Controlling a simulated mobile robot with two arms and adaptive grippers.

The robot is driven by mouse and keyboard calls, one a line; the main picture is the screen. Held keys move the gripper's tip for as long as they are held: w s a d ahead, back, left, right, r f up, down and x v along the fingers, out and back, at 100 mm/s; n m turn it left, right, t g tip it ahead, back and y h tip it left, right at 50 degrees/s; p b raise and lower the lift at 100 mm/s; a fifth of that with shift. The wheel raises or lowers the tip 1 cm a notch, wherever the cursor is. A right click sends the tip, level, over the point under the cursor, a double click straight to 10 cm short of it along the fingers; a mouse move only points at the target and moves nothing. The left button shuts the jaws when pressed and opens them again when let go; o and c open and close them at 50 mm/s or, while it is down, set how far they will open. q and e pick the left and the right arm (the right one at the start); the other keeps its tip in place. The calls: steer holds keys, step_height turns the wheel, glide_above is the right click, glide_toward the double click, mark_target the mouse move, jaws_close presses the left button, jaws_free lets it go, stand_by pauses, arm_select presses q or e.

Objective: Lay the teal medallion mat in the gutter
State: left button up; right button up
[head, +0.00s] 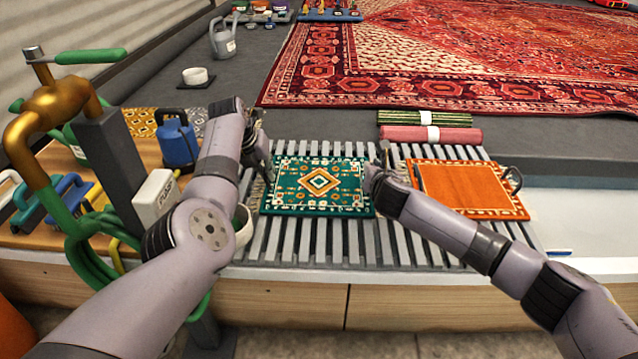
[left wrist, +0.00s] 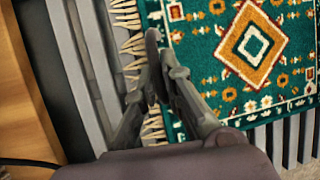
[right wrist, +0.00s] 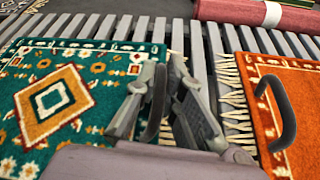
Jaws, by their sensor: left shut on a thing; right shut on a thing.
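The teal medallion mat (head: 318,170), with an orange and white diamond at its centre, lies flat over grey slats (head: 330,240) in the head view. It also shows in the left wrist view (left wrist: 205,55) and the right wrist view (right wrist: 30,135). My left gripper (head: 268,172) is shut on the mat's left edge, by its cream fringe. My right gripper (head: 376,168) is shut on the mat's right edge. Its fingertips are partly hidden by my arm in the head view. I cannot tell for sure which part is the gutter.
An orange mat (head: 460,188) with a dark handle lies on the slats to the right. Rolled green (head: 425,117) and pink (head: 430,134) mats lie behind. A brass tap (head: 50,105) and a blue jug (head: 177,142) stand left.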

arm_select(q)
jaws_close()
arm_select(e)
jaws_close()
